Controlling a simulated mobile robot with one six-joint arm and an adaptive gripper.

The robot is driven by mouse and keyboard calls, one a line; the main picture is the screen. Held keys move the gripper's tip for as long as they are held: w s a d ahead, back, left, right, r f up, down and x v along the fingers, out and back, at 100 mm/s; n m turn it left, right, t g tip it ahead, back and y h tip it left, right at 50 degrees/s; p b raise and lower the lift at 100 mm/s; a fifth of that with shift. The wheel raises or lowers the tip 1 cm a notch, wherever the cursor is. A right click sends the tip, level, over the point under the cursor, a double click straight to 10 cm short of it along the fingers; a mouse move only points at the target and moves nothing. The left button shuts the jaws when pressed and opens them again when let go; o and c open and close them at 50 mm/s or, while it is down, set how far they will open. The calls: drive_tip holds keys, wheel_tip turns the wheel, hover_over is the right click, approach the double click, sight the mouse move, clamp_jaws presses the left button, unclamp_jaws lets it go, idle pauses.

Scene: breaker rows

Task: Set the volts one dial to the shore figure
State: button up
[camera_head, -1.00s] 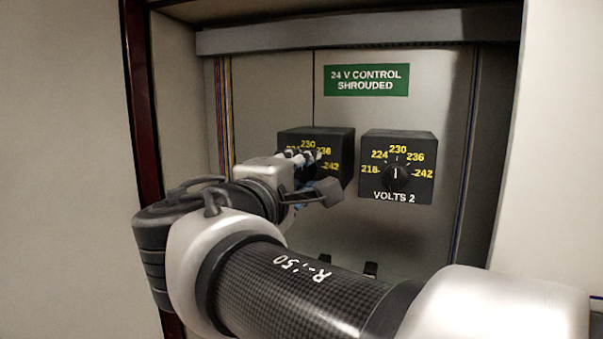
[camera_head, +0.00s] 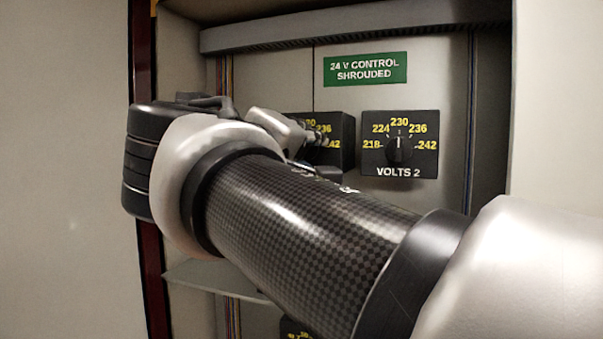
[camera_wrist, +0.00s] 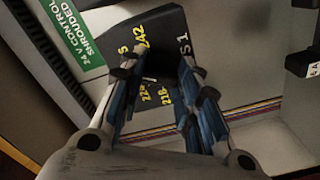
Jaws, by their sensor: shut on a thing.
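The volts 1 dial is a black box (camera_head: 340,152) with yellow figures, partly hidden behind my arm in the head view; 236 and 242 show clearly there. In the wrist view the same box (camera_wrist: 172,32) shows turned, with 242 and the end of its white name, "S 1". My gripper (camera_wrist: 158,74) is at the box face, its blue-padded fingers shut on the volts 1 knob. The knob and its pointer are hidden by the fingers and shadow, so its setting cannot be read. No shore figure is legible in these views.
The volts 2 dial (camera_head: 399,146) sits close to the right, its pointer near 230. A green sign (camera_head: 366,69) reads "24 V control shrouded". Another dark dial box (camera_head: 296,328) shows at the bottom. Wires run down the cabinet's left side, and a cabinet wall stands at the right.

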drive_tip(key=shift+f+m+b, duration=0.1)
drive_tip(key=shift+m+b, duration=0.5)
drive_tip(key=shift+b, duration=0.05)
drive_tip(key=o, duration=1)
drive_tip(key=shift+o, duration=0.2)
wheel_tip(320, 180, up, 10)
idle(0.4)
